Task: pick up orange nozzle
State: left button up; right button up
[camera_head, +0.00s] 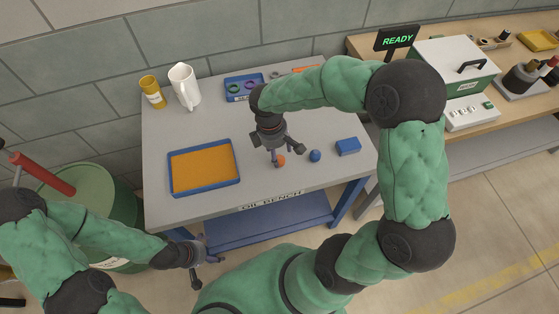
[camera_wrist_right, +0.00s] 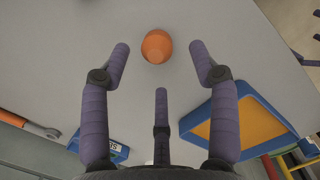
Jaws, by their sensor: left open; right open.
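The orange nozzle (camera_head: 279,160) lies on the grey bench top near its front edge. In the right wrist view the nozzle (camera_wrist_right: 157,46) is a small rounded orange piece, just beyond and between the spread fingertips. My right gripper (camera_head: 277,152) points down over it, and it also shows open and empty in the right wrist view (camera_wrist_right: 158,62). I cannot tell whether any finger touches the nozzle. My left gripper (camera_head: 205,268) is open and empty, low in front of the bench's left side.
A blue ball-shaped piece (camera_head: 315,155) and a blue block (camera_head: 348,146) lie right of the nozzle. A blue-rimmed tray (camera_head: 237,178) with an orange inside is at left. A white jug (camera_head: 184,85), a yellow-brown cup (camera_head: 152,92) and a blue ring tray (camera_head: 230,98) stand at the back.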

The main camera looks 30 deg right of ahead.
aim_at(279, 157)
jog(key=f, duration=0.1)
jog(key=f+b, duration=0.1)
jog(key=f, duration=0.2)
jog(key=shift+d+f+b, duration=0.15)
jog(key=shift+d+b, duration=0.25)
jog(key=c, duration=1.2)
